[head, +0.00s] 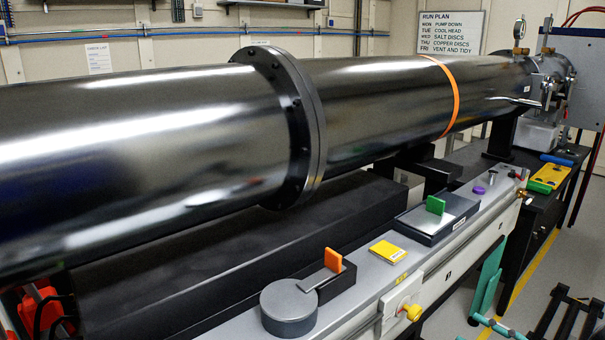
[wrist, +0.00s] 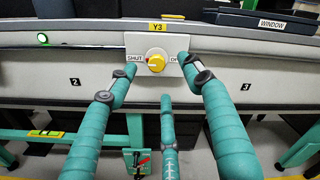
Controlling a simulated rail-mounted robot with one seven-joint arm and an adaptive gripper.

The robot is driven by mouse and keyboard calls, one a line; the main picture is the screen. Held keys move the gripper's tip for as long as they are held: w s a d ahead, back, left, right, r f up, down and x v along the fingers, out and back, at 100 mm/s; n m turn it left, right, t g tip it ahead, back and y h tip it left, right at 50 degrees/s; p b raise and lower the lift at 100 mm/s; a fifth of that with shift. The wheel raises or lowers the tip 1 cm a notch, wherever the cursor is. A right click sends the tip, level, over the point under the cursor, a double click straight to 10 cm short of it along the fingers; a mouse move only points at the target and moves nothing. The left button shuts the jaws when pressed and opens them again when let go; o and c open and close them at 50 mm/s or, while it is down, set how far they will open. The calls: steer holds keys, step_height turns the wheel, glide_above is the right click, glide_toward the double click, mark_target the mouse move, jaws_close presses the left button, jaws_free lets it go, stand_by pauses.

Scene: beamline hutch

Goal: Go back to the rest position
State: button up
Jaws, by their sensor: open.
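My gripper (wrist: 157,64) shows in the wrist view with its teal fingers spread open and empty. The left and right fingertips lie to either side of a yellow knob (wrist: 156,63) in the picture, with a gap on both sides. A third finger rises from below, its tip under the knob. The knob sits on a white plate marked SHUT on the left, under a yellow Y3 label (wrist: 157,28). In the head view the yellow knob (head: 412,312) sticks out from the bench's front face. I cannot clearly make out my gripper there.
A long dark metal pipe (head: 390,95) runs above the bench. On the grey bench top are a round grey block (head: 288,308), an orange tab (head: 333,260), a yellow plate (head: 387,251) and a green tab (head: 435,205). Teal bars (wrist: 70,135) show below the bench front.

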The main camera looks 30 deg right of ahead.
mark_target(418, 316)
steer(key=shift+y, duration=0.3)
steer(key=w+f, duration=0.1)
steer(key=w, duration=0.3)
steer(key=w+a+b, duration=0.1)
steer(key=w, duration=0.3)
steer(key=w+a+f, duration=0.1)
steer(key=w, duration=0.3)
steer(key=shift+w+a+f, duration=0.2)
steer(key=shift+f, duration=0.1)
steer(key=shift+b, duration=0.3)
